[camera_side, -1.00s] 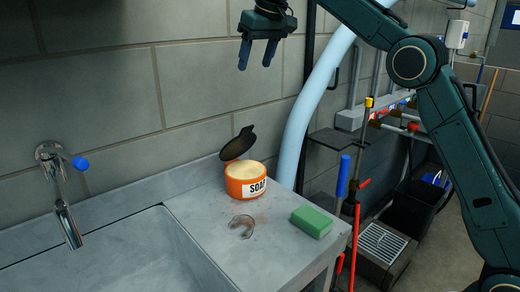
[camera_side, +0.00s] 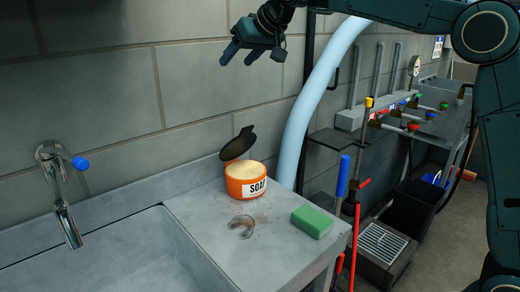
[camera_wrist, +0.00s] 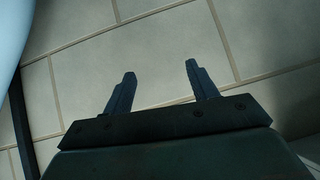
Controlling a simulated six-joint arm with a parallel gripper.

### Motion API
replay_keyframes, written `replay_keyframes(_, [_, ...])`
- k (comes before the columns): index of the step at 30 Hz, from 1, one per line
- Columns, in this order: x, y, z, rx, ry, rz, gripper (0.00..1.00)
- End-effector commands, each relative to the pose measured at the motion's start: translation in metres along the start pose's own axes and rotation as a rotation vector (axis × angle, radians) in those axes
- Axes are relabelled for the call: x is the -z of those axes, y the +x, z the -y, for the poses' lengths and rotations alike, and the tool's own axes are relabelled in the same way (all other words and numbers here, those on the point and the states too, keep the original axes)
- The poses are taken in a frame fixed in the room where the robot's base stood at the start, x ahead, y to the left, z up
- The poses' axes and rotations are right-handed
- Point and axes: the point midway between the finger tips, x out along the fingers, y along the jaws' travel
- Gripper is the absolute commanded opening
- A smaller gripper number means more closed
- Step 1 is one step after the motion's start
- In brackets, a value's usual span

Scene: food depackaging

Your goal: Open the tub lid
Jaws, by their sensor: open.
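An orange tub (camera_side: 246,181) with a white label reading SOAP stands on the grey counter beside the sink. Its dark lid (camera_side: 238,144) is raised, tilted up at the tub's back left edge, and pale contents show at the top. My gripper (camera_side: 237,56) is high above the tub, in front of the wall, tilted with its fingers toward the lower left. It is open and empty, apart from the tub and lid. In the wrist view my two fingers (camera_wrist: 157,80) are spread with only wall tiles beyond them; the tub is not in that view.
A green block (camera_side: 312,221) and a clear curved piece (camera_side: 241,226) lie on the counter (camera_side: 275,245) near the tub. A sink (camera_side: 125,260) with a tap (camera_side: 64,195) is at left. A light blue pipe (camera_side: 315,105) rises behind the counter's right end.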

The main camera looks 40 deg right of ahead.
Motion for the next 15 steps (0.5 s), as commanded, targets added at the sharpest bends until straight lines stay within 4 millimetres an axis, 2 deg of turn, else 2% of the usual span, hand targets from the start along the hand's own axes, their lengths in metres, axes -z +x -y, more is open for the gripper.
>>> replay_keyframes(8, [-0.007, -0.009, -0.002, 0.000, 0.001, -0.197, 0.58])
replay_keyframes(15, [-0.021, -0.025, -0.007, -0.015, -0.014, -0.370, 0.58])
